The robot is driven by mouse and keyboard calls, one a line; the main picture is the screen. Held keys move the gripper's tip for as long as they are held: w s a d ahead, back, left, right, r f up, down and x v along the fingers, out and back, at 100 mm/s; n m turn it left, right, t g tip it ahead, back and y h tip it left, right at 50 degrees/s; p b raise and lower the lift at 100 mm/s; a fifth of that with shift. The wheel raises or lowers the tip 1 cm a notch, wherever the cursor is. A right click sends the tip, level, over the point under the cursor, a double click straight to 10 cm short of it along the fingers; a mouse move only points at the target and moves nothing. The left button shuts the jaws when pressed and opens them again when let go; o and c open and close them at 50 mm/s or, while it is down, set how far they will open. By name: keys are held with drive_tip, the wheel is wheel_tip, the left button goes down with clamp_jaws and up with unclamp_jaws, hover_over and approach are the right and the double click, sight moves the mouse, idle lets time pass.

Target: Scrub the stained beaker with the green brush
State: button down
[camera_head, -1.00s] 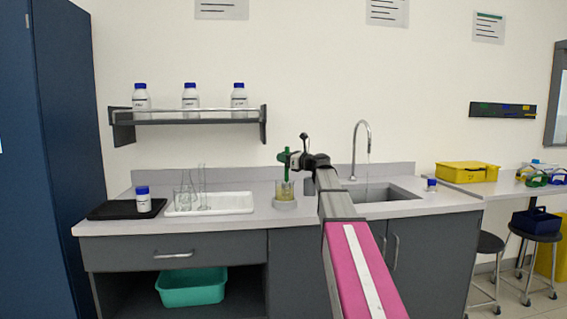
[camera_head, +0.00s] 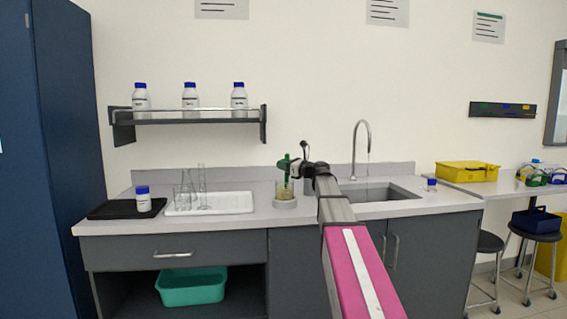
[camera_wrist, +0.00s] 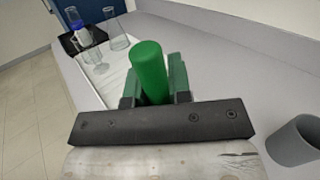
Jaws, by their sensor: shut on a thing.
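The stained beaker (camera_head: 285,192) stands upright on a pale round base (camera_head: 285,204) on the counter, its glass tinted yellowish-brown. My gripper (camera_head: 291,169) is just above it, shut on the green brush (camera_head: 284,163), which points down toward the beaker. The brush's lower end appears to be inside the beaker, but its depth is hard to tell. In the wrist view the green handle (camera_wrist: 149,70) sits between my fingers, and the beaker is hidden.
A white tray (camera_head: 235,203) with glassware and a black mat (camera_head: 105,210) with a bottle lie left. A grey cup (camera_wrist: 294,142) stands at right in the wrist view.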

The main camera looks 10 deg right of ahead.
idle(0.3)
drive_tip(key=shift+w+a, duration=0.3)
drive_tip(key=shift+w, duration=0.25)
drive_tip(key=shift+w+d, duration=0.3)
drive_tip(key=shift+d, duration=0.4)
drive_tip(key=shift+r, duration=0.1)
idle(1.8)
